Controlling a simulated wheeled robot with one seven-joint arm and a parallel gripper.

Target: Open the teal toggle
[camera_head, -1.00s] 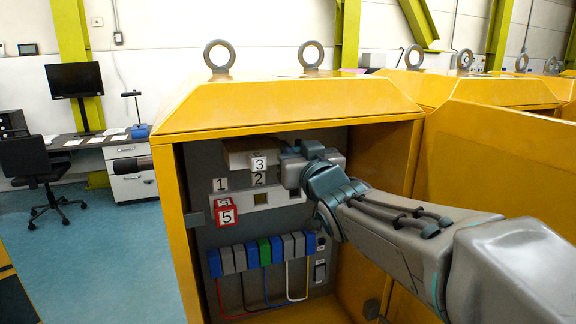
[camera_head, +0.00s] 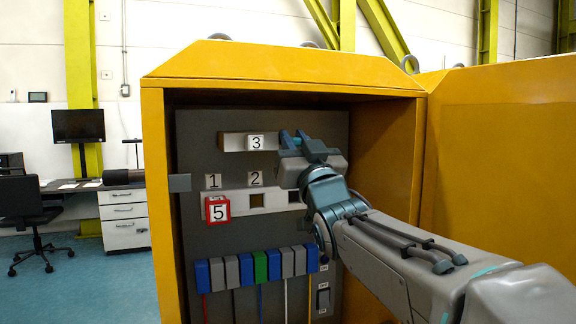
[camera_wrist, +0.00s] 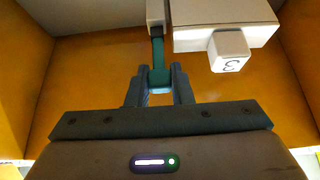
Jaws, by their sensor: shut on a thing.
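The teal toggle (camera_wrist: 158,58) shows in the wrist view as a narrow teal bar hanging below a small pale mount (camera_wrist: 156,12). My gripper (camera_wrist: 160,76) is shut on its lower end, with one dark finger on each side. In the head view my gripper (camera_head: 289,140) is at the upper right of the grey panel (camera_head: 225,128) inside the yellow cabinet. It hides the toggle there. The pale block with the cube marked 3 (camera_head: 256,143) is just left of my gripper. That cube also shows in the wrist view (camera_wrist: 229,50), right of the toggle.
Cubes marked 1 (camera_head: 213,181) and 2 (camera_head: 255,179) and a red-framed cube marked 5 (camera_head: 218,210) are below and left. Several coloured blocks (camera_head: 260,267) line the lower panel. The yellow cabinet's right wall (camera_head: 393,165) stands close beside my arm.

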